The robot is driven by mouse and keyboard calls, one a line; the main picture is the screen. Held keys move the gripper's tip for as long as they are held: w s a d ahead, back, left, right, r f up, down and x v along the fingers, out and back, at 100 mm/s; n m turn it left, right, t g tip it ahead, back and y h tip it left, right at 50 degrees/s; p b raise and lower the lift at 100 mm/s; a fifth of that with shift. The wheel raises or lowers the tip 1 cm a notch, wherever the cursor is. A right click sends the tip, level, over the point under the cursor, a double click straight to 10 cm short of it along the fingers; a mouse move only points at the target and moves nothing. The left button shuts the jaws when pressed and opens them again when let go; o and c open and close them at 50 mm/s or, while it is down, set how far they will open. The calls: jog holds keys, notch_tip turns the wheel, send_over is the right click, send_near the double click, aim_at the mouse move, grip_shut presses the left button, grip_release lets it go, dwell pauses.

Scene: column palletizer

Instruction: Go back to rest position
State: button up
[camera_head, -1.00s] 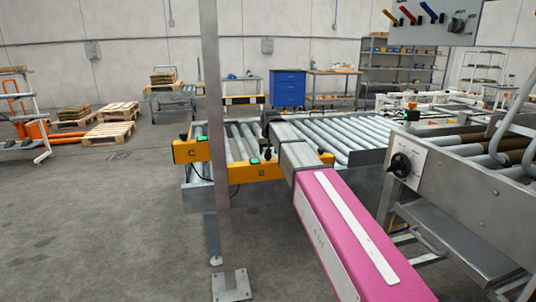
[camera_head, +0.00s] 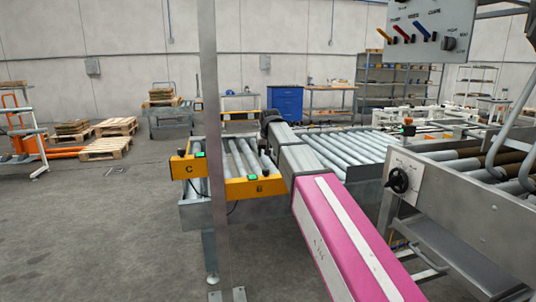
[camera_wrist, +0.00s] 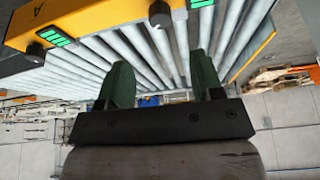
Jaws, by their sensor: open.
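My gripper shows in the wrist view (camera_wrist: 161,62), with two dark green fingers standing apart and nothing between them. Behind the fingers in that view lie the grey rollers (camera_wrist: 120,52) of a conveyor, with an orange panel (camera_wrist: 75,22) marked A along its near edge. In the head view, my pink and grey arm reaches forward over the roller conveyor (camera_head: 335,148). My gripper's fingers cannot be made out there.
A metal post (camera_head: 214,120) stands close in front, left of my arm. Orange panels C (camera_head: 187,169) and B (camera_head: 262,188) edge the rollers. The floor at left is open before wooden pallets (camera_head: 105,148).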

jog(key=s+d+f+g, duration=0.1)
jog(key=s+d+f, duration=0.3)
jog(key=f, duration=0.3)
jog(key=s+d+f+m, duration=0.1)
jog(key=s+d+f, duration=0.25)
jog(key=f, duration=0.25)
jog(key=s+d+f+g, duration=0.1)
jog(key=s+d+f, duration=0.2)
jog(key=d+f, duration=0.3)
jog(key=s+d+f+g, duration=0.1)
jog(key=s+d+f, duration=0.3)
jog(key=s+f, duration=0.5)
jog(key=s+d+f+m+g, duration=0.1)
jog(key=s+d+f, duration=0.4)
jog(key=s+f, duration=0.3)
jog(key=shift+s+f+h, duration=0.35)
jog(key=shift+s+h, duration=0.05)
jog(key=shift+s, duration=0.65)
